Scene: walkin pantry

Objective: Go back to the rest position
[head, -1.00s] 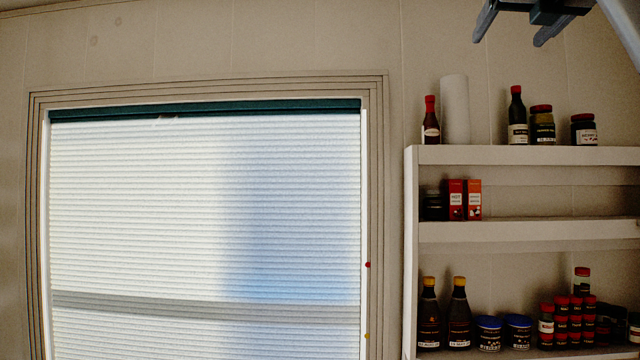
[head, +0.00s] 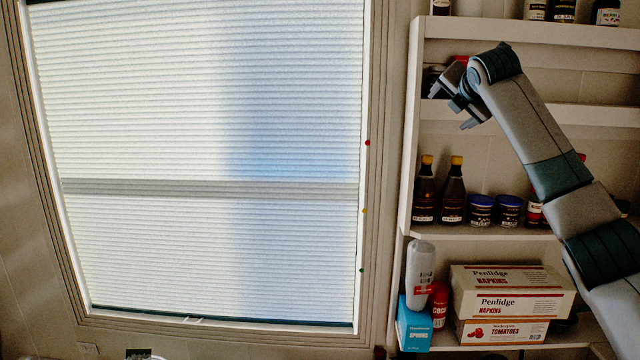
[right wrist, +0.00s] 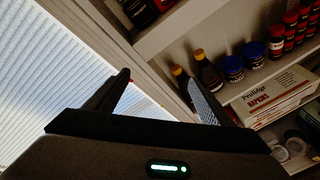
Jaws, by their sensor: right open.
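My right gripper (head: 454,105) is open in the head view, in front of the left part of the wall shelf (head: 480,233). Its two fingers point to the left and no object is between them. In the right wrist view, the fingers of my right gripper (right wrist: 162,98) are spread apart. Between and beyond them are the window edge and the shelf's side. My right arm comes in from the lower right and hides part of the shelf's right side. My left gripper is not in view.
A window with a pleated blind (head: 200,120) fills the left. The shelf holds dark bottles (head: 453,193), blue-lidded jars (head: 481,210), napkin boxes (head: 510,304), a tomato box (head: 502,332), a blue box (head: 413,325) and a white bottle (head: 420,265). The space before the window looks clear.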

